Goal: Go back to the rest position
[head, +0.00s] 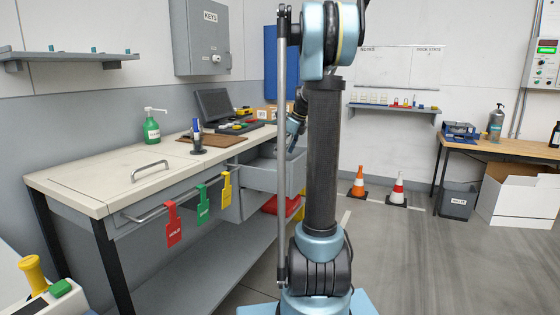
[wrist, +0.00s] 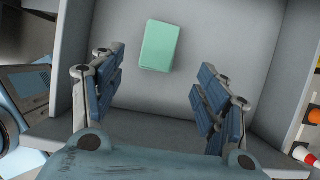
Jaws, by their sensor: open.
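My gripper (wrist: 158,88) is open in the wrist view, its two blue-padded fingers wide apart with nothing between them. Beyond the fingertips a pale green block (wrist: 157,46) lies on the floor of a grey drawer (wrist: 215,30). The block is apart from both fingers. In the head view the open drawer (head: 262,176) sticks out from the workbench. My arm stands upright in front of it and hides part of the drawer. A dark and blue part of my wrist shows just left of the arm column, above the drawer; the fingertips cannot be made out there.
The workbench (head: 75,181) holds a green pump bottle (head: 151,128), a laptop (head: 214,104) and a brown board (head: 222,139). Red, green and yellow tags hang from its front rail. Two cones (head: 359,182) stand behind on the right. The floor (head: 430,270) at right is clear.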

